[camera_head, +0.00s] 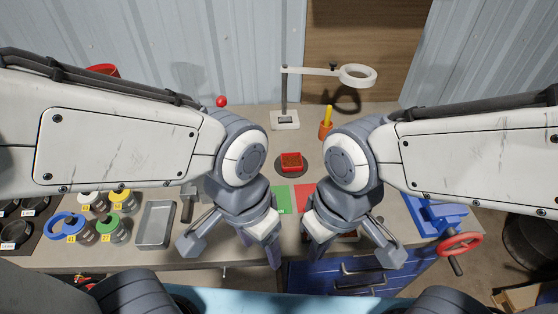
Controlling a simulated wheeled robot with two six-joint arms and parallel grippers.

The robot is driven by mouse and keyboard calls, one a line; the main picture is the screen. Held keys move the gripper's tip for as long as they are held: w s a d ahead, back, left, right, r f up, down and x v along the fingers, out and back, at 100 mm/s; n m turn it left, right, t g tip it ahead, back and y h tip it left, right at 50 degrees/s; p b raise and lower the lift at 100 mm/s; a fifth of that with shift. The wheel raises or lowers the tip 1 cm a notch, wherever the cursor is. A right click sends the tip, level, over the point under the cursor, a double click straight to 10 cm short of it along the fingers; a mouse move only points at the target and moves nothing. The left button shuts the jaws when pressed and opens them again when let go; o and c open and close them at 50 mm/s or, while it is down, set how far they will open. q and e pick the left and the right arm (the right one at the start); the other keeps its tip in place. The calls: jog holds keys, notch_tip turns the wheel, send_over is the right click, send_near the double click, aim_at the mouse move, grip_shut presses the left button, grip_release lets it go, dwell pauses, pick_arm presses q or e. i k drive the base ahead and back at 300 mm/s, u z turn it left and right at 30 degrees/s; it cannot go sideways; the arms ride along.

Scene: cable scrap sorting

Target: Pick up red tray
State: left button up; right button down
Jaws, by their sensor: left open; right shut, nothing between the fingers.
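A small red tray (291,160) sits on a dark round base (283,171) near the middle of the workbench, between my two wrists. My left gripper (264,254) hangs over the bench's front edge, below the tray in the picture; it is open and holds nothing. My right gripper (317,256) hangs beside it on the right, shut and empty. Neither gripper touches the red tray. The wrists cover parts of the bench on both sides of it.
A green mat (283,197) and a red mat (301,193) lie between the grippers. Coloured spools and a grey metal tray (156,224) are left; a blue vise (431,214) is right.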

aim_at(291, 162)
jog(key=z, duration=2.45)
jog(key=k, duration=0.55)
jog(key=u, duration=2.9)
jog(key=i, duration=0.5)
jog(key=z, duration=0.05)
